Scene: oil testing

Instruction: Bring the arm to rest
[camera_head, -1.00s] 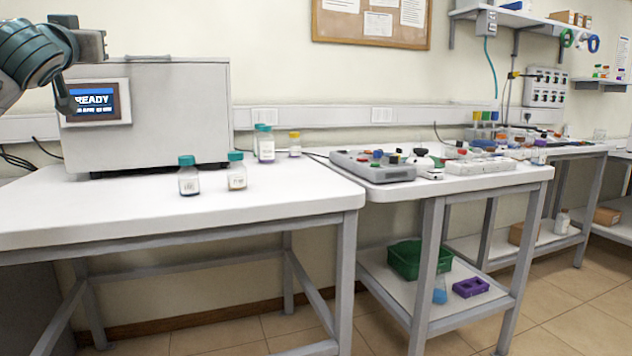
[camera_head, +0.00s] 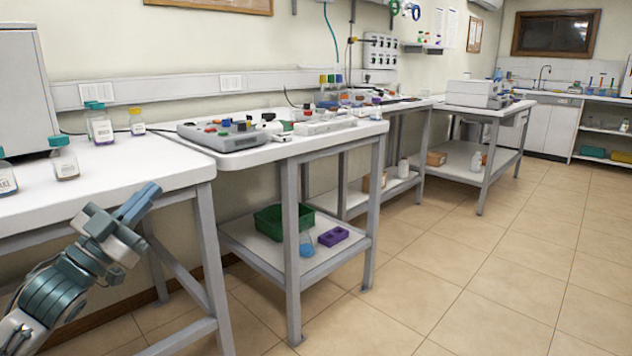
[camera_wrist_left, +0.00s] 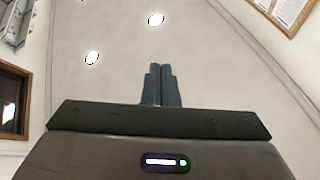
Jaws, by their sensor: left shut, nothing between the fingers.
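My left arm comes in at the lower left of the head view, in front of the near table (camera_head: 185,165). Its gripper (camera_head: 140,203) points up and to the right, below and beside the table's front edge. In the left wrist view the two dark fingers (camera_wrist_left: 162,86) lie together with nothing between them, and the ceiling is behind them. The gripper is apart from every object. My right gripper is in neither view.
Bottles with teal caps (camera_head: 98,122) and a small yellow-capped bottle (camera_head: 137,122) stand on the near table. A grey instrument (camera_head: 28,90) is cut off at left. A second table carries a grey device (camera_head: 225,135); a green bin (camera_head: 280,222) is on its lower shelf. The tiled floor (camera_head: 480,270) at right is clear.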

